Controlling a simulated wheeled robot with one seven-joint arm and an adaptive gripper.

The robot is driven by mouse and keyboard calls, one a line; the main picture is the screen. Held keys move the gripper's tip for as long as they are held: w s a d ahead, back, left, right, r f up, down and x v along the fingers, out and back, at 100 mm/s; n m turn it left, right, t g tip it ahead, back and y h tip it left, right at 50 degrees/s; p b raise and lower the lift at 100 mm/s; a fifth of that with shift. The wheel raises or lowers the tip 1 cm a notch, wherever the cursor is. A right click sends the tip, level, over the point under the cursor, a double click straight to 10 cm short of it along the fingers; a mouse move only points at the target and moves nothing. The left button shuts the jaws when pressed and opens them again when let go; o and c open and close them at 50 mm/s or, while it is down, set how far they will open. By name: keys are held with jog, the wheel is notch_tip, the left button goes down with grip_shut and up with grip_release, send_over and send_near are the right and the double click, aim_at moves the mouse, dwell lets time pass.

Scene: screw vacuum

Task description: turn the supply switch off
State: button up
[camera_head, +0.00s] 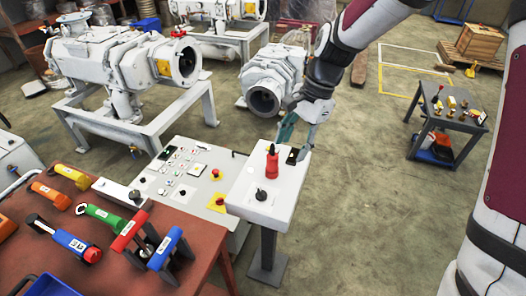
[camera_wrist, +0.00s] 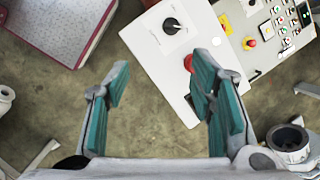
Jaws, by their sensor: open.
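A white pedestal box (camera_head: 240,196) stands in the middle of the head view. A black rotary knob (camera_head: 261,195) on a pale plate sits at its near end; no label is readable, so I cannot tell if it is the supply switch. The knob (camera_wrist: 171,26) shows at the top of the wrist view. A red upright part (camera_head: 271,162) and a small black part (camera_head: 292,156) sit farther along the box. My gripper (camera_head: 297,138) is over the box's far right end, apart from the knob. Its teal-padded fingers (camera_wrist: 162,85) are spread and empty.
A control panel (camera_head: 184,172) with buttons adjoins the box on the left. A red-brown table (camera_head: 108,262) with coloured-handled tools is at lower left. White machines (camera_head: 115,60) stand behind. A small cart (camera_head: 452,112) is at right. Floor between is clear.

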jog(key=m+y, duration=0.1)
jog(key=m, duration=0.1)
send_near(262, 191)
jog(key=shift+g, duration=0.4)
jog(key=x, duration=0.3)
jog(key=p+x, duration=0.1)
jog(key=x, duration=0.4)
jog(key=shift+w+a+f, duration=0.2)
jog(key=shift+f, duration=0.15)
jog(key=c, duration=1.2)
